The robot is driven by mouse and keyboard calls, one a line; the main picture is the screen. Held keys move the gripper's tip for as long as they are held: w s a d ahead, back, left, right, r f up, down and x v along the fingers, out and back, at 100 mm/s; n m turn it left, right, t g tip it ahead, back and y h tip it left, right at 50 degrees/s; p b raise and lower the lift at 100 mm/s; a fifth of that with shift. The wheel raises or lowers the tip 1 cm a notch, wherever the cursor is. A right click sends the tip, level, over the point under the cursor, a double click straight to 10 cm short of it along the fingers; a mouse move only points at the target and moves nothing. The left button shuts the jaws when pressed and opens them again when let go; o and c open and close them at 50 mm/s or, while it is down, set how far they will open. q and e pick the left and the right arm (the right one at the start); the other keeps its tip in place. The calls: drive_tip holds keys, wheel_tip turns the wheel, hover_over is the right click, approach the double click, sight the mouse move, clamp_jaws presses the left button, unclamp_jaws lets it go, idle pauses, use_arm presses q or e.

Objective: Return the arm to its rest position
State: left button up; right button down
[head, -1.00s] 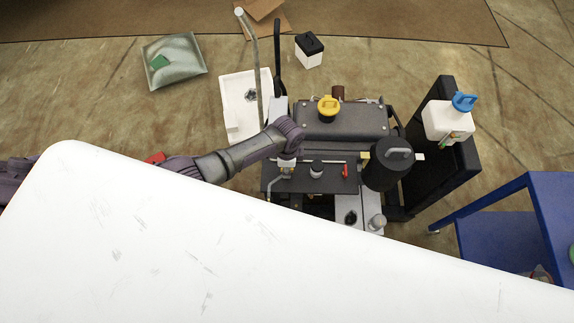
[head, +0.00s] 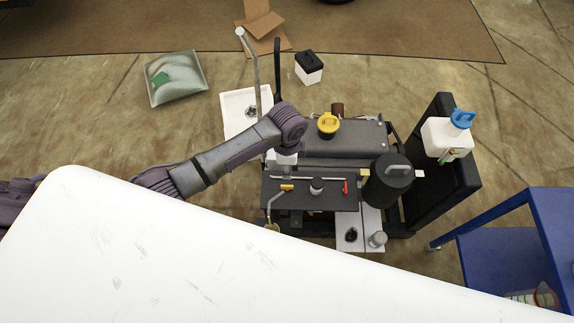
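My purple and grey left arm comes out from under my white body at the left and reaches over the light tower machine (head: 345,132). Its wrist bends down beside the machine's dark panel (head: 330,197). The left gripper end (head: 285,158) shows only as a pale grey piece below the wrist. Its fingers are hidden or too small to make out, and I see nothing held. On the panel, a yellow valve handle (head: 287,187) and a red handle (head: 345,187) sit apart from the wrist. My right gripper is not in view.
A yellow cap (head: 328,125) and a black canister (head: 388,182) stand on the machine. A white jug (head: 447,138) with a blue cap is at its right. A white tray (head: 233,106) lies behind my arm, and a blue cart (head: 490,251) stands right. Floor at the left is open.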

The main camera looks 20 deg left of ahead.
use_arm(q)
drive_tip(key=shift+d, duration=0.1)
idle(0.4)
drive_tip(key=s+d+r+n+t+h, duration=0.1)
drive_tip(key=s+r+n, duration=0.1)
drive_tip(key=s+n, duration=0.3)
drive_tip(key=s+r+n+t+h, duration=0.1)
drive_tip(key=s+r+n, duration=0.15)
drive_tip(key=s, duration=0.55)
drive_tip(key=s+a+r+n+t+y, duration=0.2)
drive_tip(key=s+a+r+n, duration=0.4)
drive_tip(key=s+a, duration=0.15)
wheel_tip(320, 180, down, 24)
drive_tip(key=f+g, duration=0.1)
drive_tip(key=g, duration=0.1)
drive_tip(key=s+a+f, duration=0.2)
drive_tip(key=s+f, duration=0.6)
drive_tip(key=s+a+f+g, duration=0.1)
drive_tip(key=s+a+f, duration=0.1)
drive_tip(key=s+f, duration=0.7)
drive_tip(key=shift+s+m, duration=0.25)
drive_tip(key=shift+m, duration=0.2)
